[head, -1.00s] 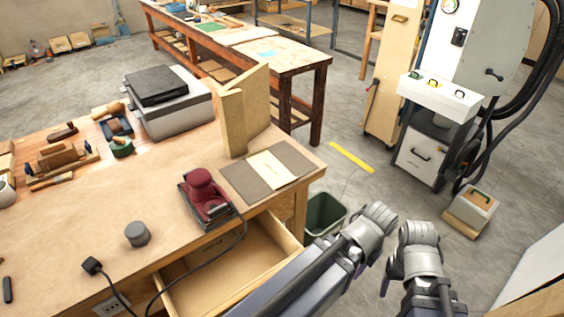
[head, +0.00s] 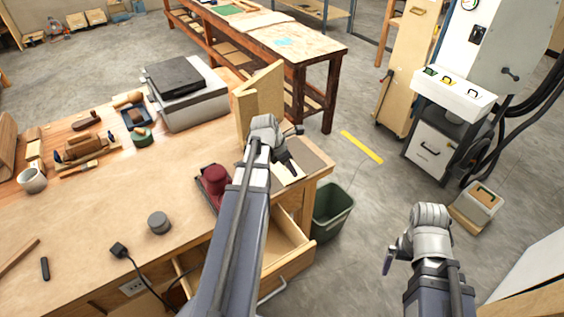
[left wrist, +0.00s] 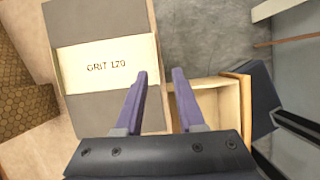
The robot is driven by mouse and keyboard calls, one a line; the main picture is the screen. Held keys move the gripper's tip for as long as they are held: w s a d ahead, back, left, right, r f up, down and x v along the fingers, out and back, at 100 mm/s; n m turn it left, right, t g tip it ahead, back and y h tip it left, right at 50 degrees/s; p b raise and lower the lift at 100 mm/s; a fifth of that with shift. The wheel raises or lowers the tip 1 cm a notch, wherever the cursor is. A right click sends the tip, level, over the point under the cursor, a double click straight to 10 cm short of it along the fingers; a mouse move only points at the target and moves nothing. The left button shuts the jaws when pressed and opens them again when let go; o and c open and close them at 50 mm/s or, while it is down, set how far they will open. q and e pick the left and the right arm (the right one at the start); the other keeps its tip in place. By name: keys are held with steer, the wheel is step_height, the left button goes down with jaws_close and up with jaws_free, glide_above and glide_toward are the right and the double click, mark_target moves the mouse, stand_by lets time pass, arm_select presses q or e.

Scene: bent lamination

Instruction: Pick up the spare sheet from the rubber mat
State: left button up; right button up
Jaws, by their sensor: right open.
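The spare sheet, a cream rectangle marked "GRIT 120" (left wrist: 103,64), lies flat across the grey rubber mat (left wrist: 95,15). In the head view the sheet (head: 288,174) and mat (head: 314,156) are partly hidden by my left arm. My left gripper (head: 287,161) is above the mat. In the left wrist view its fingers (left wrist: 160,72) are apart and empty, with one fingertip overlapping the sheet's right end; the height above it is unclear. My right gripper (head: 390,262) is open, out over the floor at the right, away from the bench.
A folded tan board (head: 262,98) stands on the bench behind the mat. A red sander (head: 213,183) sits left of it, partly behind my arm. An open drawer (head: 290,250) juts below the bench edge, and a green bin (head: 332,212) stands beside it.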

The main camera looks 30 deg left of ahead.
mark_target(296, 180)
arm_select(q)
steer(key=b+x, duration=0.5)
steer(key=a+b+x, duration=0.1)
steer(key=b+x, duration=0.1)
steer(key=shift+d+f, duration=0.1)
steer(key=shift+f, duration=0.35)
steer(key=shift+r, duration=0.1)
jaws_close()
stand_by(0.4)
